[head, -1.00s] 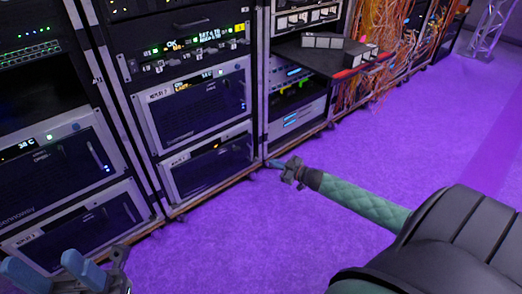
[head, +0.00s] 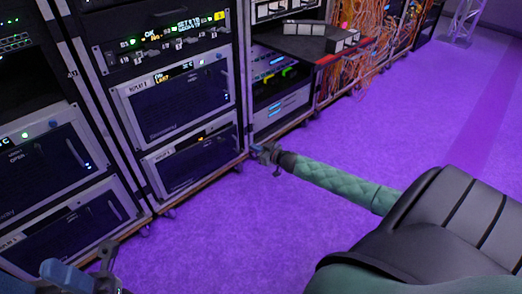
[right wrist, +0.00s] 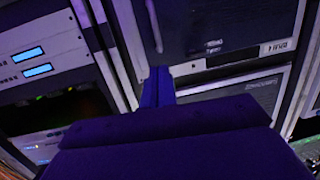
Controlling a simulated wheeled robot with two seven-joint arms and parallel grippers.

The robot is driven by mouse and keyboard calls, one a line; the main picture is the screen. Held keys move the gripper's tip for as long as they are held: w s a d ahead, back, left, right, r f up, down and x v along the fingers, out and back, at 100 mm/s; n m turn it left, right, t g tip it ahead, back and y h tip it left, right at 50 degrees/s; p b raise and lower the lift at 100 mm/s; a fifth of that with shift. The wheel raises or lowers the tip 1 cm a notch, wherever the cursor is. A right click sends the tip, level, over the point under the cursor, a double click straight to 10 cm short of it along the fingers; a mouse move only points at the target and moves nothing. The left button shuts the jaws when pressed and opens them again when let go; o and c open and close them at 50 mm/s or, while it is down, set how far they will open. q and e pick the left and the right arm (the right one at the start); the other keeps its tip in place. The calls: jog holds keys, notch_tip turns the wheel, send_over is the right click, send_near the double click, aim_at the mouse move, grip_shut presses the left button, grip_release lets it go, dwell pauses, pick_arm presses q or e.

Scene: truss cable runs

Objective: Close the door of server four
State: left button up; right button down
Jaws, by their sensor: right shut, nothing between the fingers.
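Dark-fronted server units fill the racks in the head view: an upper right one (head: 182,103), a lower right one (head: 190,160), an upper left one (head: 42,160) and a lower left one (head: 75,228). I cannot read a label naming server four, and no door clearly stands open. My right gripper (head: 257,150) is shut and empty by the lower right corner of the nearer rack; contact cannot be told. In the right wrist view its fingers (right wrist: 157,86) are together before a dark panel (right wrist: 228,25). My left gripper (head: 82,268) is partly cut off at the bottom left.
A pulled-out shelf (head: 300,46) with small boxes juts from the rack beyond. Orange cables (head: 350,60) hang at its right. The purple floor (head: 240,235) is clear in front of the racks.

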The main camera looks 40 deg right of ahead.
jog(key=b+x, duration=0.2)
jog(key=x, duration=0.6)
dwell(0.4)
